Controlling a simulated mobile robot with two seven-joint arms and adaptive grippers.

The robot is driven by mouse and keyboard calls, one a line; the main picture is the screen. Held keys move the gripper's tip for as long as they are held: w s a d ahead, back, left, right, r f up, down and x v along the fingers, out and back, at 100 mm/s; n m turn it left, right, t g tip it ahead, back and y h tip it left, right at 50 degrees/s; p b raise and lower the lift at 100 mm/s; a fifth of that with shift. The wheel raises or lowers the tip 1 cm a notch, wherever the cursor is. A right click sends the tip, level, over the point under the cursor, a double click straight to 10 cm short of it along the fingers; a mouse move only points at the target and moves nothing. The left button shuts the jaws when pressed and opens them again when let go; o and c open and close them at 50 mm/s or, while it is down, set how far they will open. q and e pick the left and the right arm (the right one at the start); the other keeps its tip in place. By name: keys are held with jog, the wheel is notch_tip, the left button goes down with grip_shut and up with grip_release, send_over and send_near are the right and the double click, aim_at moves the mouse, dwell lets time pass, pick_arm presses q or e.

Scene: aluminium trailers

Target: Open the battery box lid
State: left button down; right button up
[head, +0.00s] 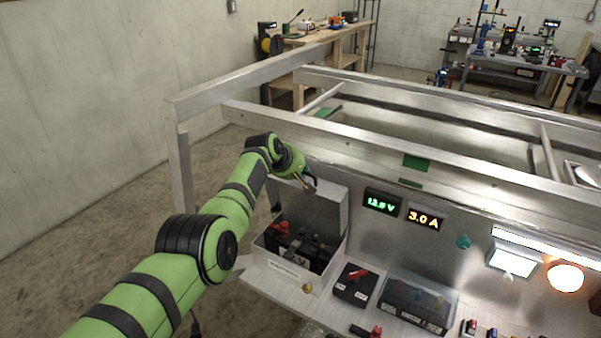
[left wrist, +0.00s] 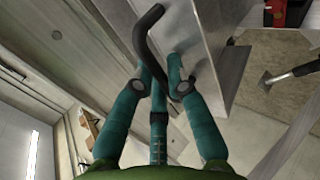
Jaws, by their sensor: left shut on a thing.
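The battery box (head: 318,277) is a pale metal box on the trailer's shelf. Its lid (head: 320,208) stands up at the back of the box, so the box is open. Inside is a dark battery (head: 296,250) with a red part (head: 280,229) on its left. My left gripper (head: 308,186) is at the top edge of the raised lid. In the left wrist view, its teal fingers (left wrist: 160,82) close around a curved black handle (left wrist: 145,38) beside a grey metal panel (left wrist: 203,60). The handle's attachment is partly hidden. My right gripper is out of view.
Right of the box are a black switch box with a red lever (head: 355,284) and a clear-covered fuse box (head: 418,302). Green and amber displays (head: 382,201) are on the panel behind. Trailer rails (head: 400,155) run above and behind the lid.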

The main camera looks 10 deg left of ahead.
pick_arm(q)
jog(key=shift+s+d+f, duration=0.15)
jog(key=shift+f, duration=0.1)
jog(key=c, duration=1.5)
grip_release()
jog(key=shift+r, duration=0.15)
jog(key=shift+s+a+r, duration=0.15)
jog(key=shift+a+r, duration=0.05)
jog(key=shift+r, duration=0.2)
jog(key=shift+v, duration=5.55)
jog(key=shift+f, duration=0.1)
